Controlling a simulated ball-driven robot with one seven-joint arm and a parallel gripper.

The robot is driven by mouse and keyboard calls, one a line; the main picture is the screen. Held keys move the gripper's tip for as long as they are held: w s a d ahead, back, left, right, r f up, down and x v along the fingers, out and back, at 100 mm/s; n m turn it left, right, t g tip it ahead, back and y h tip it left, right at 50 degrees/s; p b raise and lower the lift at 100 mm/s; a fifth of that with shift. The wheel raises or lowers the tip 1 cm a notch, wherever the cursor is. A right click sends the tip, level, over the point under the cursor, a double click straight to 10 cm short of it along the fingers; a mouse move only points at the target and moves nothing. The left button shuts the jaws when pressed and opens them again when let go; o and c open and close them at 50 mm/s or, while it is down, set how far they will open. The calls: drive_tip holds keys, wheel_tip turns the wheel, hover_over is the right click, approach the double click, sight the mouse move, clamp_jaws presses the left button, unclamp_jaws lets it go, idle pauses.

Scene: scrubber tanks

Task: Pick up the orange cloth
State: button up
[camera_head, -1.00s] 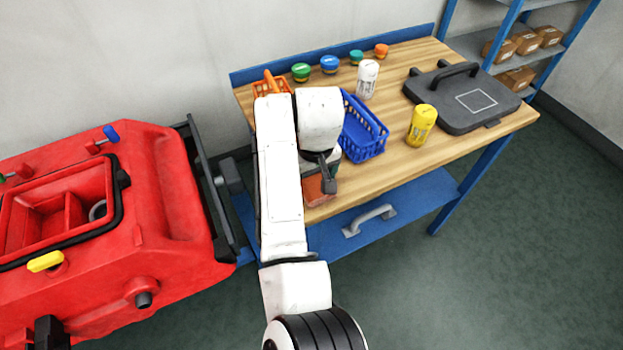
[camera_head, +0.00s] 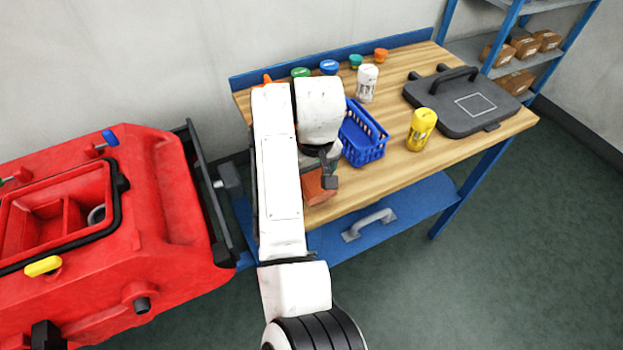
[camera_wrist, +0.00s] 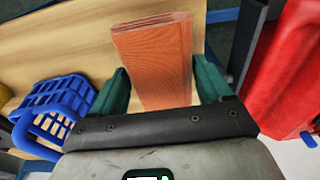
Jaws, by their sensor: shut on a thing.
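The orange cloth (camera_wrist: 155,60) is a folded, ribbed pad. In the wrist view it sits between the two green fingers of my gripper (camera_wrist: 160,88), which is shut on it. In the head view the cloth (camera_head: 318,188) shows at the table's front left edge, partly hidden by my gripper (camera_head: 328,178). I cannot tell whether the cloth touches the table.
A blue basket (camera_head: 364,135) stands just right of my gripper. A yellow canister (camera_head: 421,130), a white canister (camera_head: 367,83) and a dark case (camera_head: 462,100) are on the wooden table. The red scrubber tank (camera_head: 150,190) is at the left.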

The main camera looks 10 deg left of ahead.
drive_tip(key=s+r, duration=0.1)
drive_tip(key=r, duration=0.1)
drive_tip(key=s+r+p, duration=0.1)
drive_tip(key=s+r, duration=0.1)
drive_tip(key=r, duration=0.1)
drive_tip(key=s+r+p, duration=0.1)
drive_tip(key=s+r, duration=0.1)
drive_tip(key=shift+s+d+r, duration=0.25)
drive_tip(key=shift+d, duration=0.1)
drive_tip(key=s+d+r+p, duration=0.1)
drive_tip(key=s+r+p, duration=0.2)
drive_tip(key=s+p, duration=0.2)
drive_tip(key=shift+s+d, duration=0.3)
drive_tip(key=shift+s, duration=1.4)
